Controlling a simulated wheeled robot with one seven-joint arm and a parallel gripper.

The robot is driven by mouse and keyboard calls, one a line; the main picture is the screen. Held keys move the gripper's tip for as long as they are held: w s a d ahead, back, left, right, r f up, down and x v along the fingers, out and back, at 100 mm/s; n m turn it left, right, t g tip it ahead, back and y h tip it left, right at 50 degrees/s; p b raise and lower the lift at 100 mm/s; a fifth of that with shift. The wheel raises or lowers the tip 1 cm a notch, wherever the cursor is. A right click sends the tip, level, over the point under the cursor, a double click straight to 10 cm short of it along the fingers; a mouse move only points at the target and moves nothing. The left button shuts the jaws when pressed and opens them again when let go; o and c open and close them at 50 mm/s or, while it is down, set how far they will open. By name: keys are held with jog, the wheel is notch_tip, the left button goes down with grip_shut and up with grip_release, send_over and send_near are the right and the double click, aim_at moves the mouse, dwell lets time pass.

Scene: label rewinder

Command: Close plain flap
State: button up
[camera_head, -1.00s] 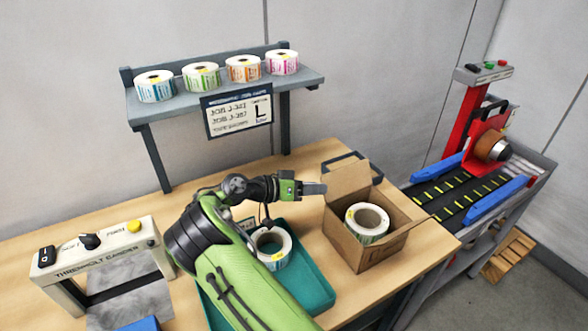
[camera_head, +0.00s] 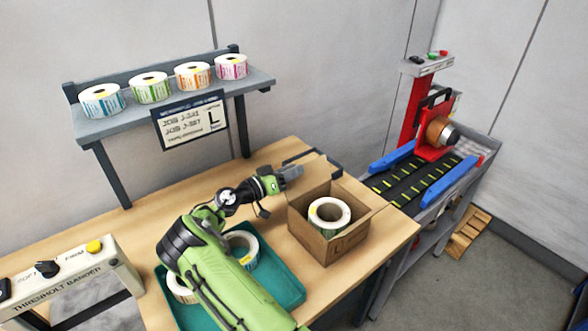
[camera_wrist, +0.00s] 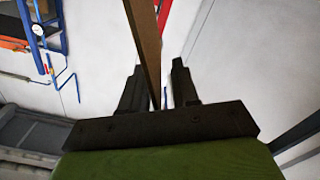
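An open cardboard box (camera_head: 350,240) stands on the bench with a label roll (camera_head: 328,215) inside it. My gripper (camera_head: 292,171) is at the box's back left edge, a little above the rim. In the wrist view a brown cardboard flap (camera_wrist: 146,40) shows nearly edge-on, running down between my two dark fingers (camera_wrist: 158,85). The fingers stand apart with gaps beside the flap, so my gripper is open around it.
A teal tray (camera_head: 290,290) with label rolls (camera_head: 243,250) lies left of the box, under my arm. A shelf (camera_head: 180,107) with several rolls stands at the back. A conveyor (camera_head: 405,188) is to the right.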

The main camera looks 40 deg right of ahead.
jog(key=shift+d, duration=0.55)
grip_shut()
dwell(1.0)
